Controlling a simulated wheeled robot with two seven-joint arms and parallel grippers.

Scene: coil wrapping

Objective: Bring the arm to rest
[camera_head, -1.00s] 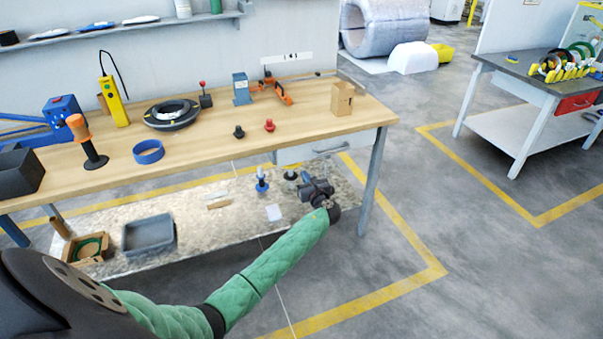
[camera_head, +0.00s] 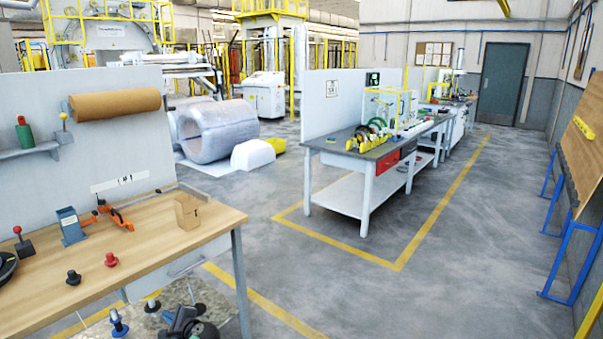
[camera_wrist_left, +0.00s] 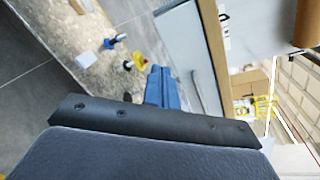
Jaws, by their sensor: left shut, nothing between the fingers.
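My left gripper (camera_head: 182,318) is at the bottom edge of the head view, low beside the front right part of the wooden workbench (camera_head: 150,245). Most of my left arm is cut off below the picture. In the left wrist view the fingers of my left gripper (camera_wrist_left: 163,88) are together with nothing between them. My right gripper is in neither view.
A small cardboard box (camera_head: 188,212), an orange clamp tool (camera_head: 115,218) and red and black knobs stand on the bench. A grey-topped table (camera_head: 345,143) stands farther right. The grey floor (camera_head: 460,275) to the right is clear.

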